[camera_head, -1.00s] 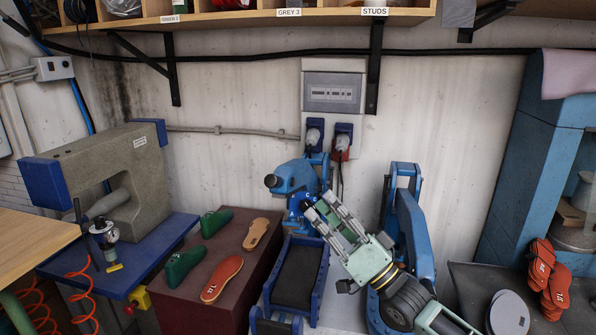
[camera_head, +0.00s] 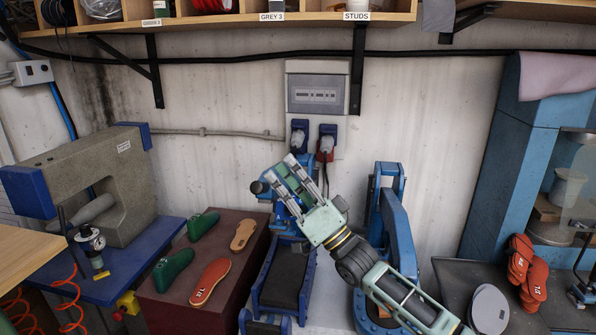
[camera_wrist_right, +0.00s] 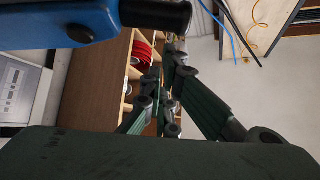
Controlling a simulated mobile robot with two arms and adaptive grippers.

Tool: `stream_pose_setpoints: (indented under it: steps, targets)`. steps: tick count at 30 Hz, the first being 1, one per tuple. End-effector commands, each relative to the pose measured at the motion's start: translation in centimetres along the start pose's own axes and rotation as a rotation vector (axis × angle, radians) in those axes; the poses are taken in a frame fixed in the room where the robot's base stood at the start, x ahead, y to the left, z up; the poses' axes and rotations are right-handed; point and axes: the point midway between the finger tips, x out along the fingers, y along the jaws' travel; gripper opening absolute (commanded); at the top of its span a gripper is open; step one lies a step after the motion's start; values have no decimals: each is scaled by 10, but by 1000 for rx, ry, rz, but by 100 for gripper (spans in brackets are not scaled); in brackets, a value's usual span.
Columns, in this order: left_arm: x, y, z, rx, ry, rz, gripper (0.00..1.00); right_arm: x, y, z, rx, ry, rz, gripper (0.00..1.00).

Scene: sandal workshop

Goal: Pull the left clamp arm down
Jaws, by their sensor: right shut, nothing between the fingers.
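The left clamp arm (camera_head: 268,183) is blue with a dark round knob on its left end. It stands at the back of the bench below the wall sockets, partly hidden behind my right gripper. My right gripper (camera_head: 280,168) is shut and empty, pointing up and left in front of the clamp's upper part. In the right wrist view a blue part with a black cylindrical handle (camera_wrist_right: 155,14) crosses the top left, beside the shut fingers (camera_wrist_right: 165,95), not between them. Whether the gripper touches the clamp cannot be told. My left gripper is not in view.
A second blue clamp (camera_head: 391,215) stands to the right of my right arm. A maroon block (camera_head: 225,275) carries green shoe forms and soles at left. A wooden shelf (camera_head: 220,24) spans the wall above. Orange soles (camera_head: 527,270) lie at far right.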

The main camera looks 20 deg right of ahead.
Motion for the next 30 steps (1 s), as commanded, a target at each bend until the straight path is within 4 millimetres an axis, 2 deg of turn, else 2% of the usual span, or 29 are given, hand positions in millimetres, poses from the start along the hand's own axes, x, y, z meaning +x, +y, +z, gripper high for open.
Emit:
stream_pose_setpoints:
  steps: [4, 17, 30]
  targets:
    - [3, 0, 0, 0, 0, 0, 34, -3, 0, 9, -1, 2, -2, 0]
    - [6, 0, 0, 0, 0, 0, 34, -6, 0, 12, -4, 1, -4, 0]
    - [72, 1, 6, -1, 0, 0, 34, -58, 9, 62, -82, -1, -83, 0]
